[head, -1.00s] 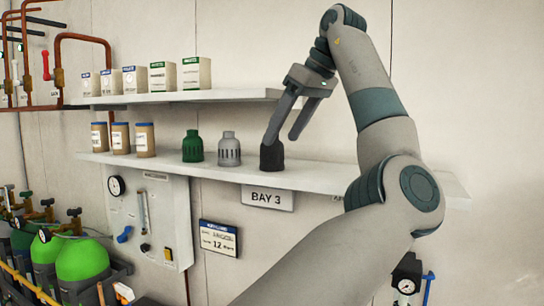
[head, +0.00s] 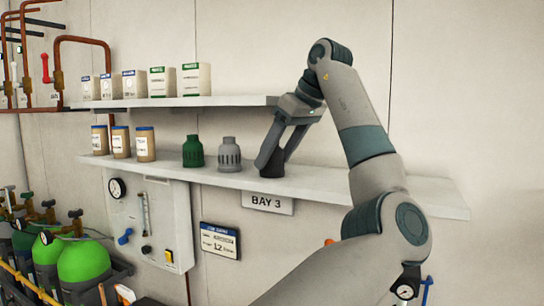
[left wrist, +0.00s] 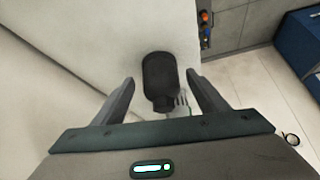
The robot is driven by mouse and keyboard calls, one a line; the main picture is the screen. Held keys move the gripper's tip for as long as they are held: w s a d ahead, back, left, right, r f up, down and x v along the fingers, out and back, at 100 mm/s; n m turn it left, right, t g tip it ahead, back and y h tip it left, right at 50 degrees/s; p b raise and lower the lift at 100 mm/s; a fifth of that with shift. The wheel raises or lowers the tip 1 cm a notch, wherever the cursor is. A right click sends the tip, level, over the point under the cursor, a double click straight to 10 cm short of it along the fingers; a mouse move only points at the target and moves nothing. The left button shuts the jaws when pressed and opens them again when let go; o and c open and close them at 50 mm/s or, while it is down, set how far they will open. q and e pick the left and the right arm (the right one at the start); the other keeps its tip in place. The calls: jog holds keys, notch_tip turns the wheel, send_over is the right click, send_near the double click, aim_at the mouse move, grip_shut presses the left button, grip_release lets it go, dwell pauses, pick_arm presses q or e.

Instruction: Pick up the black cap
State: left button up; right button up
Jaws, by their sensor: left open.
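The black cap (head: 276,165) stands on the lower shelf (head: 330,186), at the right end of the row of caps. My left gripper (head: 276,157) is open, with its fingers down around the cap and partly hiding it in the head view. In the left wrist view the black cap (left wrist: 160,72) lies between the tips of the two open fingers (left wrist: 159,84), with a gap showing on each side. My right gripper is not in view.
A grey cap (head: 229,155) and a green cap (head: 193,151) stand to the left on the same shelf. Several tan jars (head: 145,145) are further left. The upper shelf (head: 220,101), holding several boxes, ends near my gripper. The lower shelf is clear to the right.

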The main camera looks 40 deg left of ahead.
pick_arm(q)
jog(key=shift+a+f, duration=0.1)
jog(key=shift+f, duration=0.1)
jog(key=shift+c, duration=0.7)
jog(key=c, duration=1.1)
jog(key=shift+o, duration=0.2)
jog(key=shift+r, duration=0.1)
